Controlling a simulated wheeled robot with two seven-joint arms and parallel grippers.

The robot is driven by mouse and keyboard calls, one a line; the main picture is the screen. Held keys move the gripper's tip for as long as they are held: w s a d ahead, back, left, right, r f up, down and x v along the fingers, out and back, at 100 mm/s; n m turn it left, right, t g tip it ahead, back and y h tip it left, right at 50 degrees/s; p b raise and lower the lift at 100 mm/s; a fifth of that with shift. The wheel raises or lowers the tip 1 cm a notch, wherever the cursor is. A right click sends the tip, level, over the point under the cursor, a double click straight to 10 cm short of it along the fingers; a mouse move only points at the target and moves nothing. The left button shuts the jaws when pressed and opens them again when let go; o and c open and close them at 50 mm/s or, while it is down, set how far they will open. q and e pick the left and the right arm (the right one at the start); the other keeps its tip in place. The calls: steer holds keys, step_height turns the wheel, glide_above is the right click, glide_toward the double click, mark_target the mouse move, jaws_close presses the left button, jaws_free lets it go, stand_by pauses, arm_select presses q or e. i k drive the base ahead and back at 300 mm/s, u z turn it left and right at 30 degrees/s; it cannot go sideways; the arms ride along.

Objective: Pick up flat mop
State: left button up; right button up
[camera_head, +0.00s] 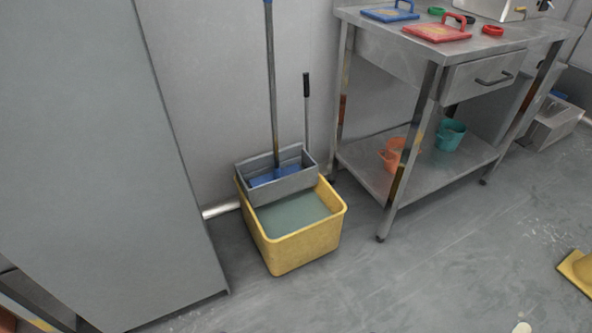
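The flat mop (272,90) stands upright in the head view, its long grey handle rising past the top edge of the picture. Its blue head (262,179) sits inside the grey wringer tray (283,187) at the back of the yellow bucket (304,246). The bucket holds greyish liquid. A shorter rod with a black grip (306,86) rises from the right side of the wringer. Neither of my grippers is clearly visible in this view.
A large grey cabinet (90,160) stands close on the left. A steel table (420,52) on the right holds coloured items, with an orange pail (391,154) and a teal pail (450,134) on its lower shelf. The floor in front is mostly clear. A yellow object (577,270) lies at far right.

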mark_target(278, 173)
steer(key=z, duration=1)
steer(key=i, duration=0.9)
steer(key=u, duration=2.35)
steer(key=i, duration=0.5)
steer(key=u, duration=0.05)
